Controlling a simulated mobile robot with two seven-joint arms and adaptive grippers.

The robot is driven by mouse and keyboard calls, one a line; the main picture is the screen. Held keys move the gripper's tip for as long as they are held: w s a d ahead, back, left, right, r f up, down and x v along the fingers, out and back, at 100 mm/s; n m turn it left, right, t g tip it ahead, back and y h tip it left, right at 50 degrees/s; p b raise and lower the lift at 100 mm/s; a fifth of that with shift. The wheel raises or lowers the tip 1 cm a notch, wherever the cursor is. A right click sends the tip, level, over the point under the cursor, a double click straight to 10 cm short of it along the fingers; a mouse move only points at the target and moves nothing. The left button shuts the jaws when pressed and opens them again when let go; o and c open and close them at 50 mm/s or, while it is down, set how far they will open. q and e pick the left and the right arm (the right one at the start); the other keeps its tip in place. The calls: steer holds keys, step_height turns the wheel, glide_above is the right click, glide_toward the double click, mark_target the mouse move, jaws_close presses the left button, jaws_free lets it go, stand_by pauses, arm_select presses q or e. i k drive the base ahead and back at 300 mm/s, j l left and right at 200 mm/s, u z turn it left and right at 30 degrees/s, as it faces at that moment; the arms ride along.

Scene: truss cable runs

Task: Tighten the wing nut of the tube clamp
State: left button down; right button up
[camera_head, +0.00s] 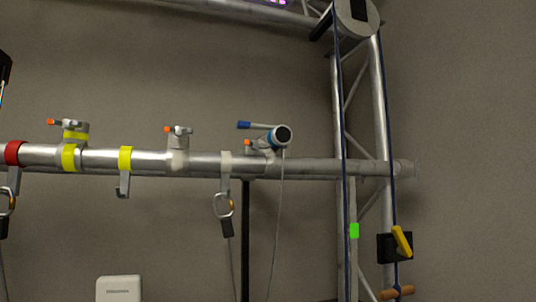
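A silver horizontal tube (205,162) crosses the view. On it sits a clamp with yellow bands (75,130) and an orange-tipped wing nut (62,123) on top. A plain silver clamp (178,138) stands to its right, with an orange-tipped wing nut (173,130). A third clamp (260,146), also with an orange tip, holds a round dark-faced device (281,136) with a blue-ended handle. I cannot tell which clamp the task names, or how tight any wing nut is. Neither gripper can be made out in this view.
A yellow-banded hook (124,172) and a carabiner (223,206) hang from the tube. A vertical truss (380,120) with blue ropes stands right, bearing a black block with a yellow lever (401,241). A white box (119,289) is below. A dark shape at the upper left edge is unclear.

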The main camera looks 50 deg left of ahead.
mark_target(253, 145)
steer(key=u, duration=1.6)
